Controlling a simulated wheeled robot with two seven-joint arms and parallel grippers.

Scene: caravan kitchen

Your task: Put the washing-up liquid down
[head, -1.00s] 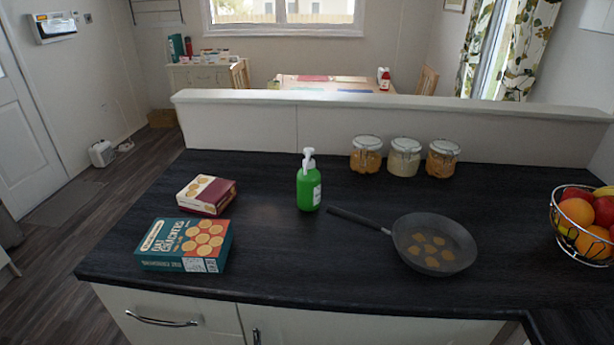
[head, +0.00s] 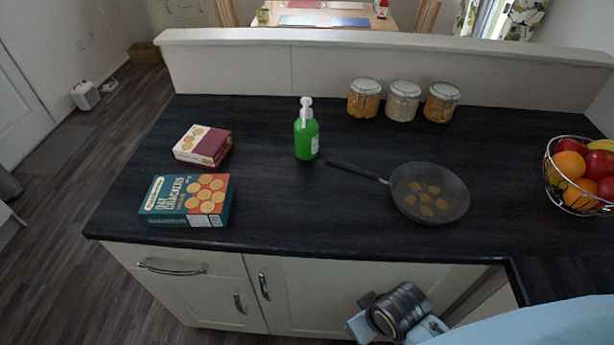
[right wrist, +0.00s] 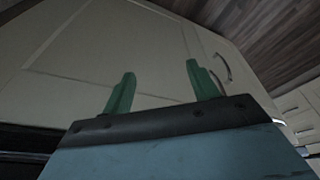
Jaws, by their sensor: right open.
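The washing-up liquid (head: 306,138) is a green bottle with a white pump top. It stands upright on the dark worktop (head: 270,210), left of the frying pan's handle, with no gripper touching it. My right gripper (right wrist: 160,85) shows in the right wrist view with its two green fingers apart and nothing between them. It faces the pale cupboard fronts, below the worktop. In the head view only part of my right arm shows, at the bottom right. My left gripper is in neither view.
A frying pan (head: 452,193) with brown pieces lies right of the bottle. A cracker box (head: 160,200) and a smaller red-and-white box (head: 203,146) lie to the left. Glass jars (head: 403,101) stand along the back ledge (head: 240,68). A wire fruit basket (head: 572,207) is at the right.

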